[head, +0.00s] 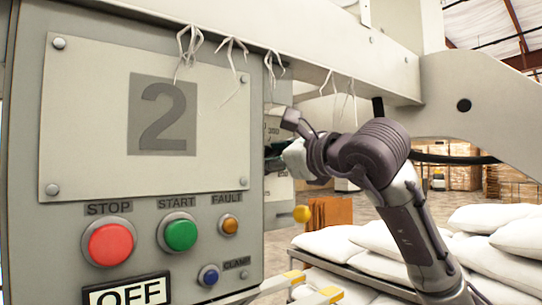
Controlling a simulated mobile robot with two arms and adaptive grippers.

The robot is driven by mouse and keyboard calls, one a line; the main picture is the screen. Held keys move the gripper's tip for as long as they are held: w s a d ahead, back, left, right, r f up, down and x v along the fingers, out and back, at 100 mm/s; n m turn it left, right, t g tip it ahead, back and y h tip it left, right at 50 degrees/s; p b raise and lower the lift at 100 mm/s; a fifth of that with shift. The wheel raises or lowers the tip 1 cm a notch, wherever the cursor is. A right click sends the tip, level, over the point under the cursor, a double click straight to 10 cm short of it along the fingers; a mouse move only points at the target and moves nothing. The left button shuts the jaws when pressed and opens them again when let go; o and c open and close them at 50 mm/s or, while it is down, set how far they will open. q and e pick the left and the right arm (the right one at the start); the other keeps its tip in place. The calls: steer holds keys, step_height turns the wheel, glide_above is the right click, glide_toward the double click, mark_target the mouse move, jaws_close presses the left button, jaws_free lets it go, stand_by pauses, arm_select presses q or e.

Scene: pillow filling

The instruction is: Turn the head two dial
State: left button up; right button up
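The head two panel (50,120) fills the left of the head view, with a large dark "2" on its plate. A light dial face (272,127) with small scale numbers shows just past the panel's right edge, and most of it is hidden. My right arm comes in from the right. Its gripper (276,157) is at the dial, partly behind the panel edge and the arm. Its fingers are too hidden to tell whether they are open or shut, or touch the dial. My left gripper is not in view.
The panel carries a red STOP button (110,242), a green START button (179,233), an amber FAULT light (229,224), a blue CLAMP button (208,275) and an OFF sign (128,292). A beam (300,65) runs overhead. White pillows (490,217) lie stacked at right.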

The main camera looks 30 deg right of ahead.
steer(key=shift+f, duration=0.1)
steer(key=o, duration=1.2)
steer(key=shift+c, duration=0.2)
steer(key=s, duration=1.2)
steer(key=shift+d, duration=0.45)
